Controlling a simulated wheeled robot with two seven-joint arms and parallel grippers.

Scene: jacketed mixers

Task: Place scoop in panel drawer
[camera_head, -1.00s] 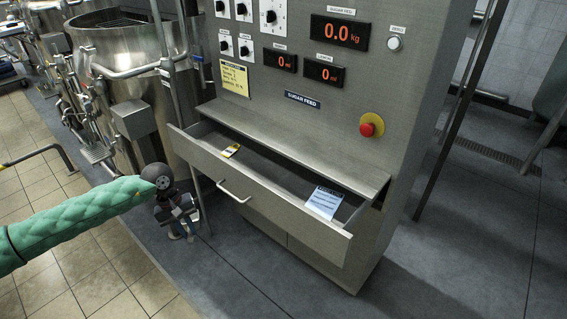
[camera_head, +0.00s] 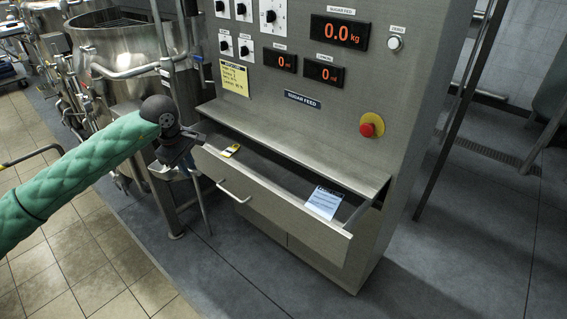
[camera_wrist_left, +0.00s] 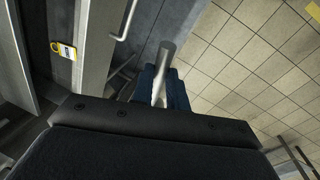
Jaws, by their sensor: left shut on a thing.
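My left gripper (camera_head: 188,160) hangs at the outer left corner of the open panel drawer (camera_head: 275,207), close to its front. In the left wrist view its blue fingers (camera_wrist_left: 163,90) are shut on a grey, round-ended rod, which I take to be the scoop (camera_wrist_left: 166,52). The drawer handle also shows in the left wrist view (camera_wrist_left: 127,20). My right gripper is not in view.
In the drawer lie a yellow tag (camera_head: 229,151) at the left and a pale printed card (camera_head: 323,203) at the right, with bare space between. The ledge (camera_head: 290,150) overhangs the drawer's back. A steel mixer (camera_head: 120,60) and posts stand left.

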